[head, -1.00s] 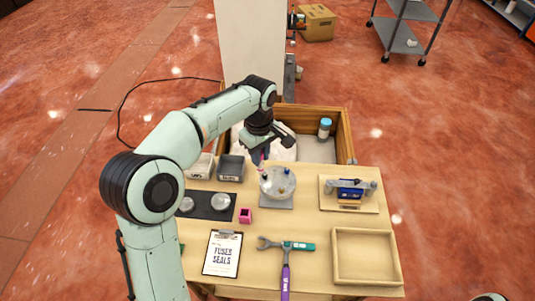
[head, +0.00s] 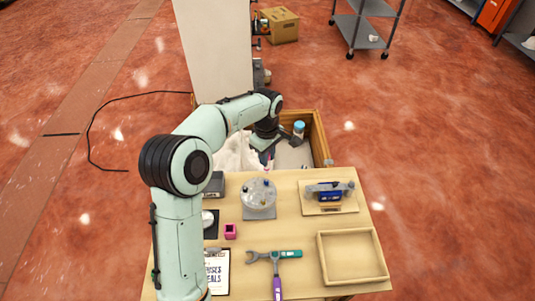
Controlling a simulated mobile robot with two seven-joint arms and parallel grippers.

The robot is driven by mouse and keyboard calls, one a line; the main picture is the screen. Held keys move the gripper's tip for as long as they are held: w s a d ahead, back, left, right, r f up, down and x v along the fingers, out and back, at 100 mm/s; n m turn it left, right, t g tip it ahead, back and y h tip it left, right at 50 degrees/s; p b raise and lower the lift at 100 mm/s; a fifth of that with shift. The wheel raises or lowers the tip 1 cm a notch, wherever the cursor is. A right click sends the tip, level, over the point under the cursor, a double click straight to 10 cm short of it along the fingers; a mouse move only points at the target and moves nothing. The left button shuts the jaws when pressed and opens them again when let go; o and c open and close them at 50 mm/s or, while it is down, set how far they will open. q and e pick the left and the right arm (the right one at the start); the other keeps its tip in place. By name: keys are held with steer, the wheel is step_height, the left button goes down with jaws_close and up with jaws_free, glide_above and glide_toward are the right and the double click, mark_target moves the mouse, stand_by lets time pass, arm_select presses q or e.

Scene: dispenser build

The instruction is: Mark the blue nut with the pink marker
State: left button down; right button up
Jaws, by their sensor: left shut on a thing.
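My left gripper (head: 268,149) is shut on the pink marker (head: 270,164), which shows as a small pink piece below the jaws. It is beyond the table's back edge, over the open wooden crate, apart from the round clear dispenser (head: 257,197). The dispenser stands on a grey base on the table and carries a few small dark pieces. One looks like the blue nut (head: 267,183); it is too small to see any mark on it. My right gripper is not in view.
A pink square cup (head: 230,231) stands in front of the dispenser. A wrench with a teal handle (head: 290,254), a purple-handled tool (head: 277,287), a clipboard (head: 217,270) and an empty wooden tray (head: 322,265) lie nearer. A blue device (head: 330,193) sits at the right.

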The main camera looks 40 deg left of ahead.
arm_select(q)
steer(key=shift+f+b, duration=0.65)
steer(key=shift+f, duration=0.75)
steer(key=shift+r, duration=0.2)
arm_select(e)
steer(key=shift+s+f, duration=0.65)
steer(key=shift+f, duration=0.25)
arm_select(q)
steer(key=shift+f, duration=0.8)
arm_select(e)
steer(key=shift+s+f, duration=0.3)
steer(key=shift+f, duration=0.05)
arm_select(q)
steer(key=shift+s+f+b, duration=0.2)
steer(key=shift+s+b, duration=0.5)
steer(key=shift+s, duration=0.1)
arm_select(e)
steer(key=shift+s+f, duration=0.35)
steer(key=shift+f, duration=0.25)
arm_select(q)
steer(key=shift+s+a+r, duration=0.1)
steer(key=shift+s+r, duration=0.1)
steer(key=shift+s, duration=0.2)
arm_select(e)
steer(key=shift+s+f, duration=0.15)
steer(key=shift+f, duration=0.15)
